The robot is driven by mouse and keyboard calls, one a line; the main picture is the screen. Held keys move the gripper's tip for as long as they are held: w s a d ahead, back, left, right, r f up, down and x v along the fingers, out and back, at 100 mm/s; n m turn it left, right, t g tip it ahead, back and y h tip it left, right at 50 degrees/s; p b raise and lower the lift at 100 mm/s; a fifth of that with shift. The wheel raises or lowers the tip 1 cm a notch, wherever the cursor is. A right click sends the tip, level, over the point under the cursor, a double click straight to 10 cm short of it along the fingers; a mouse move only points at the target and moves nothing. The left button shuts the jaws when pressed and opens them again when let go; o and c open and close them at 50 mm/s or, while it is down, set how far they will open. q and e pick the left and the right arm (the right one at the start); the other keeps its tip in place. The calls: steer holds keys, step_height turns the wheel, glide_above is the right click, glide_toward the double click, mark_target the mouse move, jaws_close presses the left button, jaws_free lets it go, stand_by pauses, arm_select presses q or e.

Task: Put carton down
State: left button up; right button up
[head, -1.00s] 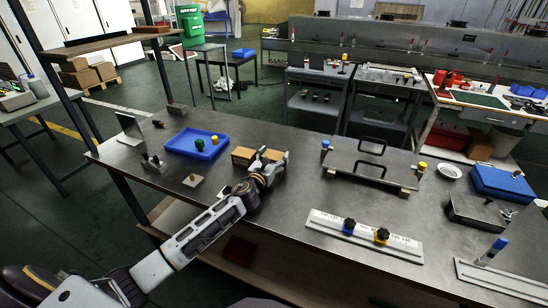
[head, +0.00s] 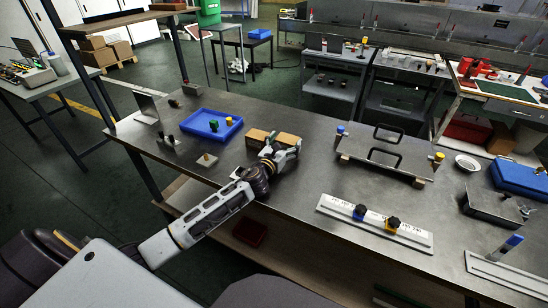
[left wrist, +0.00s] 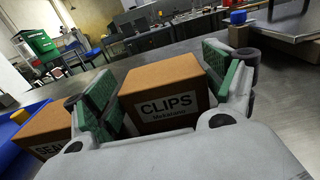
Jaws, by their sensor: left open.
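A brown carton labelled CLIPS (left wrist: 165,92) stands upright on the steel table between the two green-padded fingers of my left gripper (left wrist: 158,84) in the left wrist view. The fingers are open, one on each side of it. Whether a pad touches the carton I cannot tell. A second brown carton (left wrist: 42,133), its label partly hidden by the left finger, stands to its left. In the head view my left gripper (head: 281,151) is at the near side of the CLIPS carton (head: 289,139), with the other carton (head: 257,135) at its left. My right gripper is not in view.
A blue tray (head: 190,131) with small green and yellow parts lies left of the cartons. A plate fixture with two black handles (head: 383,158) stands to the right. A white ruled strip with knobs (head: 340,206) lies near the front edge. Bare tabletop separates these.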

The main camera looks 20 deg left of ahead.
arm_select(q)
steer(key=shift+s+a, duration=0.1)
steer(key=shift+s, duration=4.95)
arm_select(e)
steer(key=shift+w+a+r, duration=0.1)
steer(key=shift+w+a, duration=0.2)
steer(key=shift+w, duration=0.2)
arm_select(q)
steer(key=shift+c, duration=0.3)
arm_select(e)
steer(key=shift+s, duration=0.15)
